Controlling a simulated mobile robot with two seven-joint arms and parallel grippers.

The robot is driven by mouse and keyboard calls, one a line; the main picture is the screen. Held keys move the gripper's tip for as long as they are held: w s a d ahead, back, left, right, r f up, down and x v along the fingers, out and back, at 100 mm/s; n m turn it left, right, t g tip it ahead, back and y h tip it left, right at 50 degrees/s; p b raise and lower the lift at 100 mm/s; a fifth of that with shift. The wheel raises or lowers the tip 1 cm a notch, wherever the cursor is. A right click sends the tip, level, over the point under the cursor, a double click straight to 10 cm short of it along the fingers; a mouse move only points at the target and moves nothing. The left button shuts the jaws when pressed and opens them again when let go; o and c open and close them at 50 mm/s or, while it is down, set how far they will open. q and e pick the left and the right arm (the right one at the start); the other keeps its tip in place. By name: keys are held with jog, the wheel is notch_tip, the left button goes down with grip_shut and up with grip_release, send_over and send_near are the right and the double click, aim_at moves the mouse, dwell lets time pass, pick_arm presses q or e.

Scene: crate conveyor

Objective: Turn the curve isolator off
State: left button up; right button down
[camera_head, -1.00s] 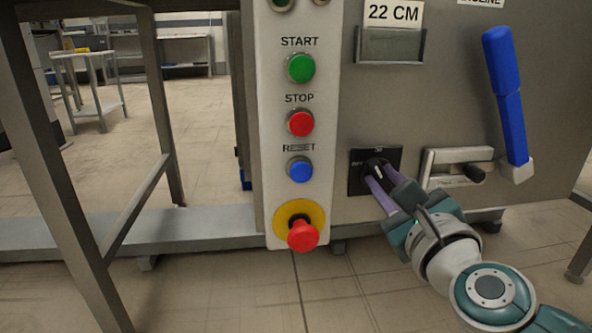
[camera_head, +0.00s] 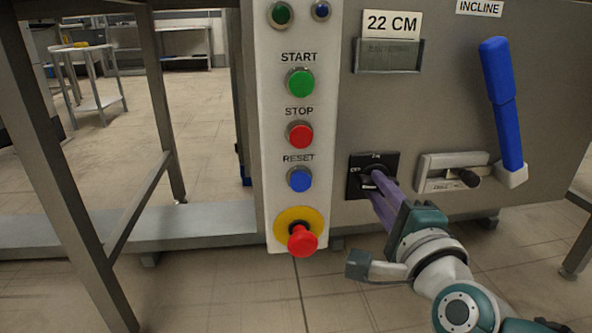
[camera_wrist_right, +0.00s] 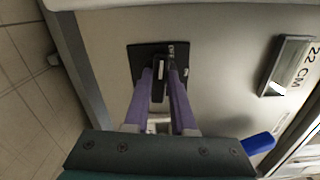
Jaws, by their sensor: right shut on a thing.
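The curve isolator is a black square plate (camera_head: 357,184) with a dark rotary knob, low on the grey machine panel in the head view. Its "ON" mark is at the top and an "OFF" mark at the left edge. My right gripper (camera_head: 374,181) reaches up to it with its purple fingers closed on the knob. In the right wrist view the two fingers (camera_wrist_right: 163,88) sit on either side of the knob (camera_wrist_right: 158,84), which carries a white line. The fingers partly cover the knob, and its exact angle is hard to read in the head view. My left gripper is not in view.
A white strip left of the isolator carries START (camera_head: 300,82), STOP (camera_head: 299,134) and RESET (camera_head: 299,179) buttons and a red emergency stop (camera_head: 302,241). A latch (camera_head: 440,172) and blue lever (camera_head: 503,100) stand at the right. A metal frame (camera_head: 75,170) fills the left.

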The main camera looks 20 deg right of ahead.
jog(key=shift+n, duration=0.7)
jog(key=c, duration=0.7)
grip_release()
jog(key=shift+c, duration=0.2)
jog(key=p+v, duration=0.4)
jog(key=v, duration=0.6)
